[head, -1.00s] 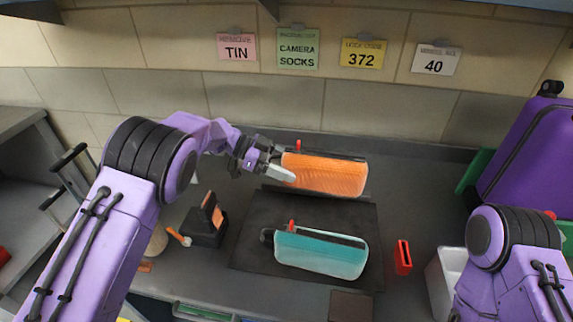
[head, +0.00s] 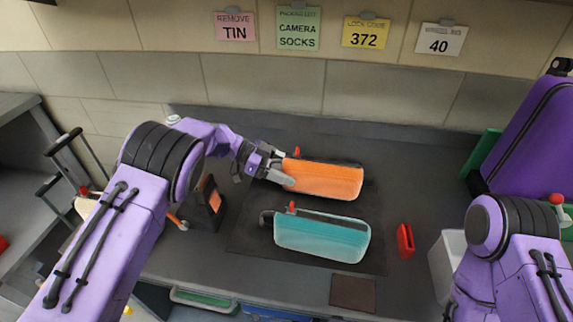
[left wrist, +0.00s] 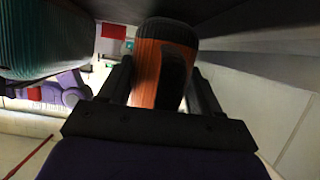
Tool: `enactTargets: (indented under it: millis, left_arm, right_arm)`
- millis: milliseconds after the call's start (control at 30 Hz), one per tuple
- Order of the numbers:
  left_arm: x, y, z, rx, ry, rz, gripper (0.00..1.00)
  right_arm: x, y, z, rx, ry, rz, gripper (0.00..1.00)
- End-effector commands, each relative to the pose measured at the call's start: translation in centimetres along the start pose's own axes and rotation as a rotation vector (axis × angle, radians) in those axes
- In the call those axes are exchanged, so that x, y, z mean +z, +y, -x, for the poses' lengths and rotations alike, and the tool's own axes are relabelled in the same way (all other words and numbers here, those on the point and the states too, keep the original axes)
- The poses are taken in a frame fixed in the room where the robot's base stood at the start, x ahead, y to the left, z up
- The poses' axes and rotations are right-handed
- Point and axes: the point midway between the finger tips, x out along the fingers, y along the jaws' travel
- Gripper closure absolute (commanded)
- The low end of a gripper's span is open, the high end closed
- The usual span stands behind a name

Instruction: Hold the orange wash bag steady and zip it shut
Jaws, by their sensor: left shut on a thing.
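The orange wash bag (head: 325,181) lies at the back of the worktop, its long side running left to right. A red zip pull (head: 297,152) shows at its upper left corner. My left gripper (head: 283,172) is shut on the left end of the bag. In the left wrist view the orange bag (left wrist: 148,75) sits between the two dark fingers. My right arm (head: 490,235) shows at the lower right, but its gripper is out of view. I cannot tell how far the zip is closed.
A teal wash bag (head: 320,238) with a red pull lies in front on the dark mat (head: 245,238). A red item (head: 405,241) and a white bin (head: 447,262) are to the right. A black stand (head: 207,205) is at left. A purple suitcase (head: 540,135) stands far right.

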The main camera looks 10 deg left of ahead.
Motion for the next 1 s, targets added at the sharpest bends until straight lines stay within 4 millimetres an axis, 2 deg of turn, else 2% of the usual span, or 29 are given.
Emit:
enactTargets:
  millis: [100, 700, 733, 767, 800, 1000]
  left_arm:
    - [1.1, 0.0, -0.5, -0.001, 0.002, 0.000, 0.85]
    - [1.7, -0.1, -0.7, -0.001, 0.002, -0.001, 0.85]
    - [1.8, 0.0, -0.7, 0.000, 0.000, 0.000, 0.33]
    - [1.7, 0.0, -0.7, 0.000, 0.000, 0.000, 0.24]
    - [1.7, 0.0, -0.7, 0.000, 0.000, 0.000, 0.20]
    - [1.7, 0.0, -0.7, 0.000, 0.000, 0.000, 0.20]
  right_arm:
    - [0.3, -0.1, -0.6, 0.000, 0.000, 0.000, 0.57]
    - [0.4, -0.1, -0.9, 0.000, 0.000, 0.000, 0.57]
    - [0.4, -0.1, -0.9, 0.000, 0.000, 0.000, 0.57]
    - [0.4, -0.1, -0.9, 0.000, 0.000, 0.000, 0.57]
    - [0.3, -0.1, -0.9, 0.000, 0.000, 0.000, 0.57]
    - [0.3, -0.1, -0.8, 0.000, 0.000, 0.000, 0.57]
